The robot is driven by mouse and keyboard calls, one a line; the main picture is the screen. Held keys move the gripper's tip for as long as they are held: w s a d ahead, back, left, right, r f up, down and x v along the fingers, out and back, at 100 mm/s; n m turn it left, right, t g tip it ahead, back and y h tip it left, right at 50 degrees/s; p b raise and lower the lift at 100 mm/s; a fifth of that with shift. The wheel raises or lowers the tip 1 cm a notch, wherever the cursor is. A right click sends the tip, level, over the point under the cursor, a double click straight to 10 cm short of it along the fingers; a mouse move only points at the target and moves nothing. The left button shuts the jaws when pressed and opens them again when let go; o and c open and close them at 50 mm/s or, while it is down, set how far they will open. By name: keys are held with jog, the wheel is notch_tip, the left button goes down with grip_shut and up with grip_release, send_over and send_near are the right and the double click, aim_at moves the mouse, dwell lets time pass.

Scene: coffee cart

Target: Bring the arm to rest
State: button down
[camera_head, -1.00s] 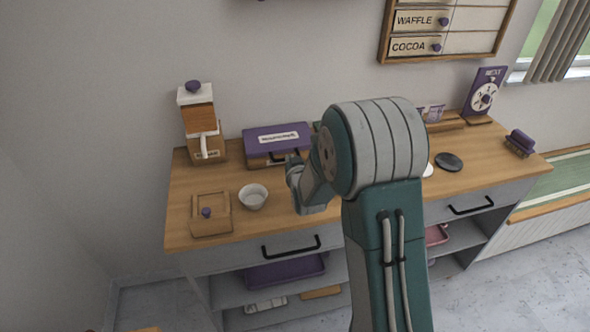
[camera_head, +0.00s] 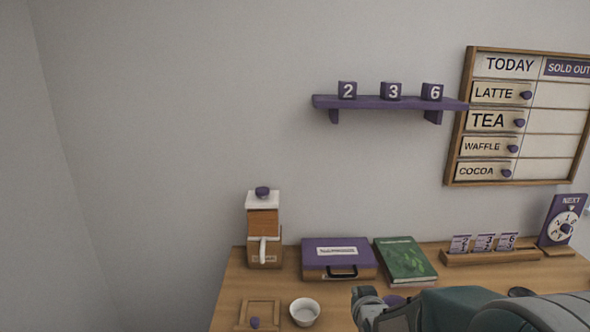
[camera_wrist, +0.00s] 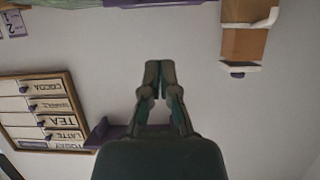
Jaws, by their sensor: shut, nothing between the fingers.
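My gripper (camera_wrist: 159,75) shows in the wrist view, its two fingers together and empty. The wrist view is upside down and faces the wall, with nothing touching the fingers. In the head view my arm (camera_head: 455,312) is folded low across the bottom right, over the front of the wooden counter (camera_head: 232,290). The fingers cannot be made out there.
On the counter stand a grinder (camera_head: 263,222), a purple case (camera_head: 338,258), a green book (camera_head: 405,262), a white bowl (camera_head: 305,312), a wooden box (camera_head: 262,312), a card holder (camera_head: 490,256) and a dial sign (camera_head: 562,222). Above are a purple shelf (camera_head: 365,103) and menu board (camera_head: 495,133).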

jog(key=s+r+g, duration=0.4)
jog(key=s, duration=0.9)
jog(key=s+r+g, duration=0.3)
jog(key=s+r, duration=0.1)
jog(key=s, duration=1)
jog(key=shift+r+g, duration=0.35)
jog(key=shift+g, duration=0.05)
